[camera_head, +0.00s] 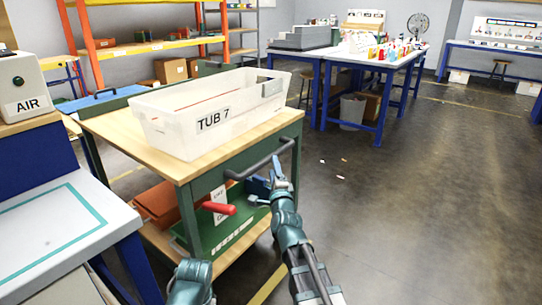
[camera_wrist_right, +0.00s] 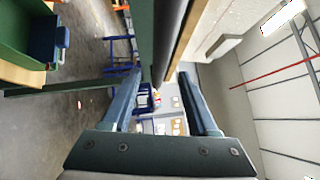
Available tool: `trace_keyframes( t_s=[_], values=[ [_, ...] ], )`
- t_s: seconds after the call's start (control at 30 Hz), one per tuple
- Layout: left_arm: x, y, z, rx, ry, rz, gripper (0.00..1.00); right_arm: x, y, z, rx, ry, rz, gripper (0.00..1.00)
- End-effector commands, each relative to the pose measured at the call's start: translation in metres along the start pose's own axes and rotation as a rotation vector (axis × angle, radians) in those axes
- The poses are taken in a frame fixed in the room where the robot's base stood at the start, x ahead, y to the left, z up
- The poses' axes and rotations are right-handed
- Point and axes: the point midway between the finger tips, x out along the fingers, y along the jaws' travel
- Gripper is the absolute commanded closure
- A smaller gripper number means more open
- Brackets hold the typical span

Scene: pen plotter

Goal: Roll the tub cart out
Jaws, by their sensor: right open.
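The tub cart (camera_head: 262,142) has a wooden top and a green frame, and stands at the left of the head view. A white tub (camera_head: 180,139) marked TUB 7 sits on its top. A dark bar handle (camera_head: 262,162) runs along the cart's near end. My right gripper (camera_head: 281,176) is open at the right part of this handle. In the right wrist view the handle (camera_wrist_right: 170,45) shows between the two fingers; I cannot tell if they touch it. A red lever (camera_head: 217,208) and a white tag (camera_head: 220,198) are below the handle. My left gripper is out of view.
A table with a teal outline (camera_head: 70,205) and an AIR box (camera_head: 24,88) stand close left of the cart. Orange shelves (camera_head: 92,45) are behind it. Blue-legged tables (camera_head: 365,62) stand at the back. The floor (camera_head: 420,180) at right is mostly clear, with small scraps.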

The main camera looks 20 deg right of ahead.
Motion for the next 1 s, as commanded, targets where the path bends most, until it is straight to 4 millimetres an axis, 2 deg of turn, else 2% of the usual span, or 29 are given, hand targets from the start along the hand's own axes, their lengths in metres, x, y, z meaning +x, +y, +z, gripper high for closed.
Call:
trace_keyframes(
  t_s=[0.03, 0.23, 0.4, 0.63, 0.67, 0.9, 0.97, 1.0],
  values=[
    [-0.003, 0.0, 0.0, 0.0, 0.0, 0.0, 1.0, 0.014, -0.001, 0.0, -0.001, 0.0, 0.0, 0.41],
    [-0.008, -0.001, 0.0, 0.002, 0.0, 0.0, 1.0, 0.042, -0.002, 0.0, 0.0, 0.001, 0.0, 0.41],
    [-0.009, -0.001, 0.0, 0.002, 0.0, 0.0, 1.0, 0.051, -0.002, 0.0, -0.001, 0.001, 0.0, 0.41],
    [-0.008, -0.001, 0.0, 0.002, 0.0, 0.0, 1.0, 0.051, -0.001, 0.0, 0.0, 0.001, 0.0, 0.41],
    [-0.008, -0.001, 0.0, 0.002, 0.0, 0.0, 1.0, 0.051, -0.001, 0.0, 0.0, 0.001, 0.0, 0.44],
    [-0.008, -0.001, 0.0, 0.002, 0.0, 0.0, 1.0, 0.051, -0.001, 0.0, 0.0, 0.0, 0.0, 0.87],
    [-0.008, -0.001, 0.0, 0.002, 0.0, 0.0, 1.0, 0.051, -0.001, 0.0, 0.0, 0.0, 0.0, 0.98],
    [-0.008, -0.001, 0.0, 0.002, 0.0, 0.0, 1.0, 0.051, -0.001, 0.0, 0.0, 0.0, 0.0, 1.0]
  ],
)
